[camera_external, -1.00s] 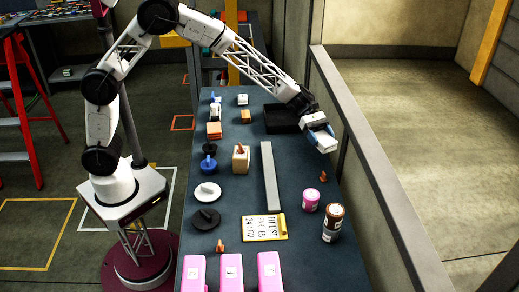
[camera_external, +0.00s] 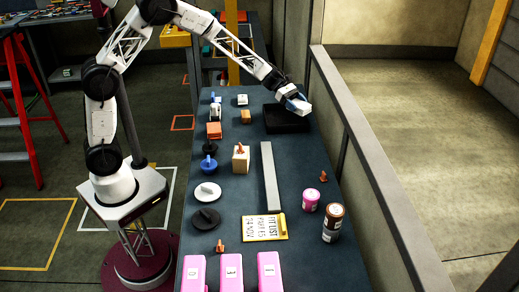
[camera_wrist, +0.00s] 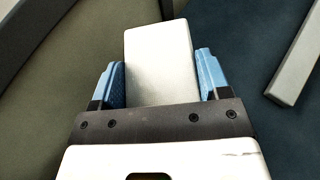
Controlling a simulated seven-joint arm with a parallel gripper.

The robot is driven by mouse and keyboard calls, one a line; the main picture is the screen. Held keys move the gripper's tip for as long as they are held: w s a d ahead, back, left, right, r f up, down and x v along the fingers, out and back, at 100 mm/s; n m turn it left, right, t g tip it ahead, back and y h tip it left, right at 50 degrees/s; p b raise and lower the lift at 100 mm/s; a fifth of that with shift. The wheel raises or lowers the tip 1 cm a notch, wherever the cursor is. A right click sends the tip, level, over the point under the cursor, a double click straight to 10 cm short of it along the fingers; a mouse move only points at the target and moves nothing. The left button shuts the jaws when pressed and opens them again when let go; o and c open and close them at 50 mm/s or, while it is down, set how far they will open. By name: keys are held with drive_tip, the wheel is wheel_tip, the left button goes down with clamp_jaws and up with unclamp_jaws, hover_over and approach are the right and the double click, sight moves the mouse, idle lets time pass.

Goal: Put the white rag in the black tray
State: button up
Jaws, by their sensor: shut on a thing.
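The white rag, a pale block-like piece (camera_wrist: 160,60), sits between the two blue fingers of my gripper in the wrist view. My gripper (camera_external: 297,101) is shut on it. In the external view the rag (camera_external: 304,109) shows as a small white end at my gripper's tip. The black tray (camera_external: 284,122) lies at the far right of the table. My gripper and the rag overlap the tray's right end in the picture; their height above it is hard to tell. The tray does not show in the wrist view.
A long grey bar (camera_external: 270,175) lies along the table's middle and also shows in the wrist view (camera_wrist: 299,60). A wall rail (camera_external: 370,160) runs along the right side. Small parts stand left of the tray, and a pink can (camera_external: 311,200) stands nearer.

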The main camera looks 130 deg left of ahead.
hover_over(293, 121)
drive_tip(key=shift+d+f+n+y, duration=0.1)
drive_tip(key=shift+f+n+y, duration=0.1)
drive_tip(key=shift+n+y, duration=0.15)
drive_tip(key=shift+f, duration=3.15)
drive_tip(key=shift+f, duration=1.85)
drive_tip(key=shift+f, duration=0.1)
drive_tip(key=o, duration=0.9)
